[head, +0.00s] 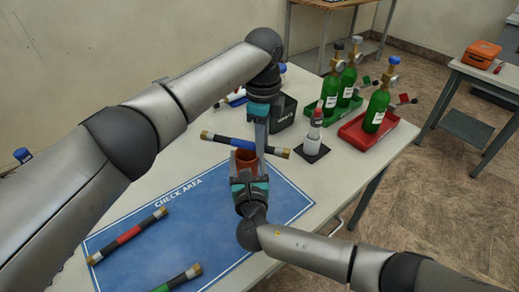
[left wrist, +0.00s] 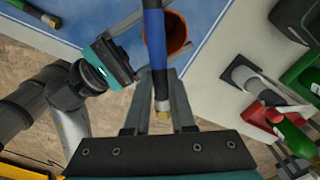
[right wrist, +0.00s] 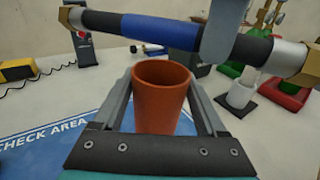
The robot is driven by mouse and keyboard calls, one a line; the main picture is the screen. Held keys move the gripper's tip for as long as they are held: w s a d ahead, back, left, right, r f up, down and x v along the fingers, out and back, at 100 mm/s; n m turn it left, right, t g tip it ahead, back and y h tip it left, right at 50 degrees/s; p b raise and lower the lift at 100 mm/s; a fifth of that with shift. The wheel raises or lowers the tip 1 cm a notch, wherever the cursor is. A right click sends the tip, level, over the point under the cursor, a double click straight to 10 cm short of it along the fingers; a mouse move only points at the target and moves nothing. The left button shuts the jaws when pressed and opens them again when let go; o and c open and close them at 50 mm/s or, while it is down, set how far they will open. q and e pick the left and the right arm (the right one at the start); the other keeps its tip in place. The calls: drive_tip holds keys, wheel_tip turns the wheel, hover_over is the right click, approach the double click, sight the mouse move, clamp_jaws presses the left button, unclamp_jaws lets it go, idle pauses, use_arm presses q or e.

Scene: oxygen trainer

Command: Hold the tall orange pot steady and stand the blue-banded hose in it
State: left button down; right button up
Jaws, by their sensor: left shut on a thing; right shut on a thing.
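The blue-banded hose (head: 238,144) is dark with a blue middle and brass ends. My left gripper (head: 261,146) is shut on it and holds it nearly level above the orange pot (head: 246,158). In the left wrist view the hose (left wrist: 155,42) lies between the fingers, with the pot (left wrist: 178,35) beneath. In the right wrist view the hose (right wrist: 165,33) crosses above the open mouth of the upright pot (right wrist: 160,105). My right gripper (right wrist: 162,110) is shut on the pot, one finger on each side. The pot's lower part is hidden in the head view.
A red-banded hose (head: 128,236) and a green-banded hose (head: 178,281) lie on the blue check-area mat (head: 258,232). Green bottles stand in a green tray (head: 331,124) and a red tray (head: 352,134) at the right.

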use_arm(q)
wheel_tip(320, 180, up, 6)
drive_tip(key=shift+d+r, duration=0.1)
drive_tip(key=shift+d, duration=0.05)
drive_tip(key=d+f+n+h, duration=0.1)
drive_tip(key=d+h, duration=0.2)
drive_tip(key=d, duration=0.4)
wheel_tip(320, 180, up, 12)
drive_tip(key=n+t+h, duration=0.7)
drive_tip(key=n+t, duration=0.8)
hover_over(242, 145)
wheel_tip(242, 145, down, 16)
drive_tip(key=shift+y, duration=0.4)
